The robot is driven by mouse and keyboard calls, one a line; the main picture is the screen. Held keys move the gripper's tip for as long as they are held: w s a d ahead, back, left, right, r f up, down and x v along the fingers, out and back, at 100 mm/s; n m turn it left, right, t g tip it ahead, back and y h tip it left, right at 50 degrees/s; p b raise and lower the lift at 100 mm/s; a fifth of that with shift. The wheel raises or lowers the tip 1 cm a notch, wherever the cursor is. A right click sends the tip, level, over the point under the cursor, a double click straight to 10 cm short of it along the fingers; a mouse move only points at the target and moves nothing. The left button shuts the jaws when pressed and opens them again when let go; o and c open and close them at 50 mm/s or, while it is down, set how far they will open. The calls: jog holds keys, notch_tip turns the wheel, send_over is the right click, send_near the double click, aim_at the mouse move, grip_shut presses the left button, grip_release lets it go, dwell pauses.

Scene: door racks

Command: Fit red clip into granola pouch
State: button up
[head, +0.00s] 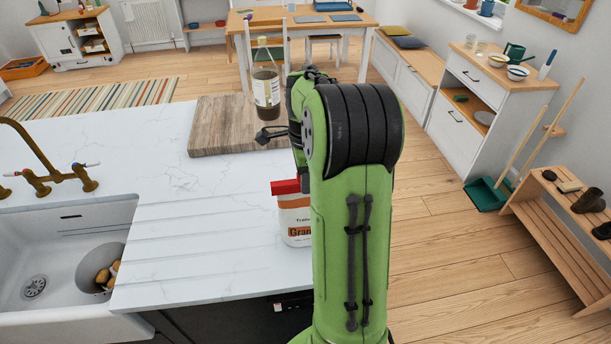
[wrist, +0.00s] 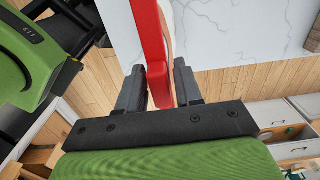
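The granola pouch (head: 295,221) stands upright on the white worktop, white with an orange label, partly hidden behind my green arm. The red clip (head: 285,187) is at the pouch's top edge; whether it is fully seated cannot be told. In the wrist view the red clip (wrist: 152,50) runs between the two dark fingers of my gripper (wrist: 160,88), with a pale strip of the pouch beside it. The fingers appear closed on the clip. My gripper is hidden behind my arm in the head view.
A sink (head: 70,243) with a brass tap (head: 45,172) is at the left. The worktop between sink and pouch is clear.

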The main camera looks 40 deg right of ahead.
jog(key=shift+o, duration=1.4)
notch_tip(320, 180, up, 16)
jog(key=p, duration=0.3)
jog(key=shift+f, duration=0.1)
